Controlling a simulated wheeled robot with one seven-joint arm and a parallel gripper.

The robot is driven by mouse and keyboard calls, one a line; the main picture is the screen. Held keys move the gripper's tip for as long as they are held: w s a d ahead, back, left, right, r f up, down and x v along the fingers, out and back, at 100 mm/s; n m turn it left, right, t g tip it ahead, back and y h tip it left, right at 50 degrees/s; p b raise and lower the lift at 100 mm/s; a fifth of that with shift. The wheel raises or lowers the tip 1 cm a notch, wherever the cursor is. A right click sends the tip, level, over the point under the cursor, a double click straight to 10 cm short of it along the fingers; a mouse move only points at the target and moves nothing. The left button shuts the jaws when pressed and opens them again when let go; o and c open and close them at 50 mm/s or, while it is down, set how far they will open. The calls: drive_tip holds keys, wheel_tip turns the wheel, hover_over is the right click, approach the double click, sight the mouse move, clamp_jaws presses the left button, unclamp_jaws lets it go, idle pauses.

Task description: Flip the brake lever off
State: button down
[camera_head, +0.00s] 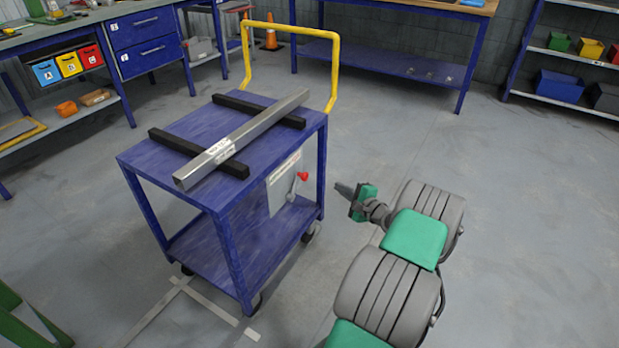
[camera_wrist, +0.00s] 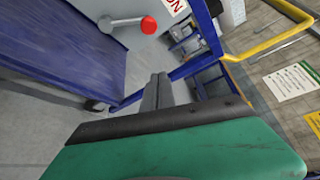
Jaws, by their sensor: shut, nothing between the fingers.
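The brake lever (camera_head: 293,188) is a short grey arm with a red knob (camera_head: 303,176) on a light plate (camera_head: 284,184) on the side of the blue cart (camera_head: 165,152). In the head view the knob is at the lever's upper right end. In the wrist view the lever (camera_wrist: 124,22) and its red knob (camera_wrist: 149,25) show at the top, with part of a sign beside them. My gripper (camera_head: 338,187) is to the right of the knob, apart from it. Its fingers (camera_wrist: 157,88) are together and empty, below the knob in the wrist view.
A metal square tube (camera_head: 240,137) lies across two black bars on the cart's top. A yellow handle (camera_head: 291,30) rises at its far end. Workbenches (camera_head: 408,70) and shelves (camera_head: 565,52) stand behind. The floor (camera_head: 520,220) to the right is clear.

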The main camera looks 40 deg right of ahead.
drive_tip(key=w+a+b, duration=0.2)
drive_tip(key=w+a, duration=0.1)
drive_tip(key=w, duration=0.6)
drive_tip(key=shift+w+b, duration=0.3)
